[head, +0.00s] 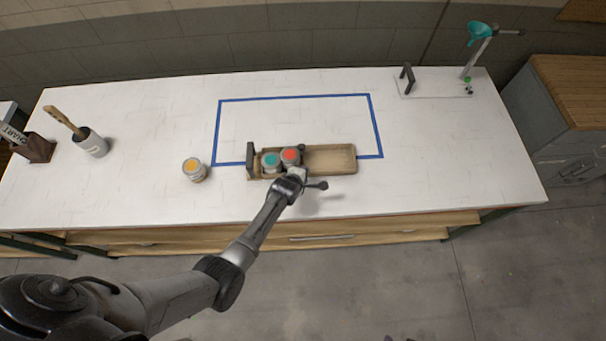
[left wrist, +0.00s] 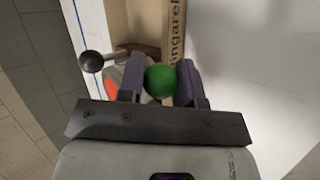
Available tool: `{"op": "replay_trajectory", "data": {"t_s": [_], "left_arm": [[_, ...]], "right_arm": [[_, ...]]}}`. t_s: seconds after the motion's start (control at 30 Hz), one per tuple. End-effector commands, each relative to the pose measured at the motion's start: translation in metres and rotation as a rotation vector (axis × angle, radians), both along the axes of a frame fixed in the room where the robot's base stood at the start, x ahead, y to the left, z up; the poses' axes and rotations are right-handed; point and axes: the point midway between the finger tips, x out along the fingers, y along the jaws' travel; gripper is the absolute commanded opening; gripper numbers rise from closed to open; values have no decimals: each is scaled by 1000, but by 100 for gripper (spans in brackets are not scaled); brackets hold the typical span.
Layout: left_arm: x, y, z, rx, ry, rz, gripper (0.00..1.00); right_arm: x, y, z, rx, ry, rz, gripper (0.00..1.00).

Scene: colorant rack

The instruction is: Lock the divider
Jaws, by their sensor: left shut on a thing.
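The wooden rack (head: 330,160) lies across the front line of the blue tape rectangle. A jar with a teal lid (head: 271,161) and a jar with a red lid (head: 290,155) stand in its left part. My left gripper (left wrist: 161,72) is at the rack's front side, beside the red-lidded jar, shut on a round green knob (left wrist: 161,82). In the left wrist view, a rod with a black ball (left wrist: 93,60) reaches out left of the fingers. The divider is mostly hidden by my gripper. My right gripper is in neither view.
An orange-lidded jar (head: 194,168) stands left of the rack. A brush holder (head: 91,142) and a dark box (head: 36,149) are farther left. A stand with a teal funnel (head: 480,34) is at the back right. The rack's right part is empty.

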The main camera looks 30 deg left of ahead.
Motion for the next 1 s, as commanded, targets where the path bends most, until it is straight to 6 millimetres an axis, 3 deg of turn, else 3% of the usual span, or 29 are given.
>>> {"op": "replay_trajectory", "data": {"t_s": [0.33,0.37,0.47,0.77,1.0], "left_arm": [[-1,1,-1,1,2,1,0],[-1,1,-1,1,2,1,33],[-1,1,-1,1,1,1,43],[-2,0,1,1,0,1,43],[-18,-1,16,-1,0,1,43]], "right_arm": [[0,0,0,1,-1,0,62],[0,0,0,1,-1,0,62],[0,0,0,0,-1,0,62],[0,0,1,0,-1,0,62],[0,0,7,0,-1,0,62]]}}
